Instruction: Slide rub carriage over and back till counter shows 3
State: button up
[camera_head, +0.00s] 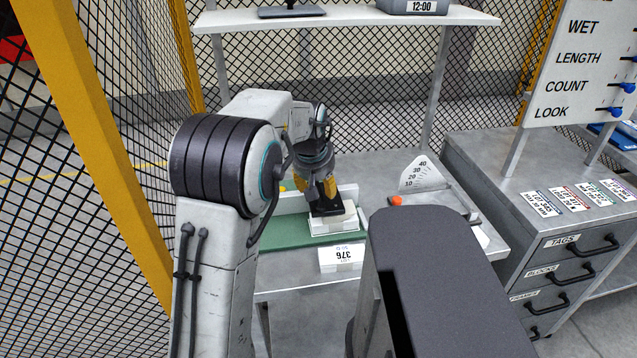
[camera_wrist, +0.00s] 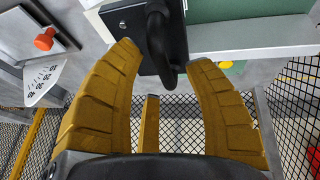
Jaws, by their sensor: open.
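The rub carriage (camera_head: 334,221) is a pale block with a black top, sitting on a green strip (camera_head: 290,241) with a pale rail behind it. In the wrist view the carriage's black top (camera_wrist: 128,28) carries a dark looped handle (camera_wrist: 160,40). My gripper (camera_head: 318,193) is just above the carriage. In the wrist view my gripper (camera_wrist: 163,57) is open, its yellow fingers on either side of the handle with gaps visible. I cannot make out a stroke counter.
A scale plate (camera_head: 420,173) with an orange knob (camera_head: 396,201) lies right of the carriage. A drawer cabinet (camera_head: 560,240) and a board reading WET, LENGTH, COUNT, LOOK (camera_head: 580,60) stand farther right. A shelf (camera_head: 350,18) is behind; mesh fencing (camera_head: 80,200) is on the left.

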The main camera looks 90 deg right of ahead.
jog(key=shift+o, duration=0.2)
jog(key=shift+f, duration=0.1)
grip_shut()
jog(key=shift+a+f, duration=0.1)
dwell(0.8)
